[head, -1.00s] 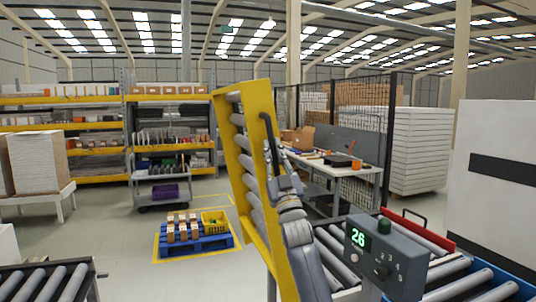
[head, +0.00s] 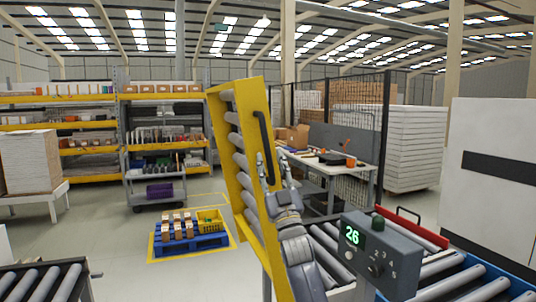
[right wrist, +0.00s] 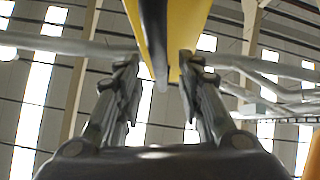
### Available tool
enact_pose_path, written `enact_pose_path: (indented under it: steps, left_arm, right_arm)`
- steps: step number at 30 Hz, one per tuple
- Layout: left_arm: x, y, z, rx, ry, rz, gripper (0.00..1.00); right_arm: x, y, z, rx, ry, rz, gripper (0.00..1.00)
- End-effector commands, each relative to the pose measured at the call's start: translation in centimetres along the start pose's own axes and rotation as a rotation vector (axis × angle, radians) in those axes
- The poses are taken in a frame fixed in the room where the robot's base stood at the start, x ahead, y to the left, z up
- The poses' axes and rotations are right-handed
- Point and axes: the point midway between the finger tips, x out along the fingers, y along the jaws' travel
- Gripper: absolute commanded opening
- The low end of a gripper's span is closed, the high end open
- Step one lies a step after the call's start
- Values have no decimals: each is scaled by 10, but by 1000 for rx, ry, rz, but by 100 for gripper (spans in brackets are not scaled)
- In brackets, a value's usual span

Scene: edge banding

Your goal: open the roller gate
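The roller gate (head: 237,150) stands raised and steeply tilted in the middle of the head view, a yellow frame with grey rollers. A black bar handle (head: 262,132) is fixed to its right side. My right gripper (head: 273,166) is at the lower end of this handle, its fingers spread apart. In the right wrist view the handle (right wrist: 154,35) and yellow frame (right wrist: 183,22) lie beyond and between the open fingertips, with clear space on both sides. No grip on the handle shows. My left gripper is not in view.
A grey control box (head: 379,256) reading 26 stands right of my right arm, by roller conveyors (head: 455,268) and a red-edged part (head: 415,228). Another conveyor (head: 42,284) is at lower left. A blue pallet (head: 190,244) sits on open floor beyond the gate.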

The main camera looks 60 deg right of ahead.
Motion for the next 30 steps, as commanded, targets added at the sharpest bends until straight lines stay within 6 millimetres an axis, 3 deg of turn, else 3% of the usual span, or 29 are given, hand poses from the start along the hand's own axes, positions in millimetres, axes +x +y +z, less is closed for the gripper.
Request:
enact_pose_path:
  steps: [6,12,30]
  left_arm:
    - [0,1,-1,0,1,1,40]
    - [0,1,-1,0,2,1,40]
    - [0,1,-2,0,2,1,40]
  right_arm:
    - [-47,0,1,1,-3,-1,35]
    - [-72,0,1,0,-2,0,35]
    - [-77,0,0,0,0,0,35]
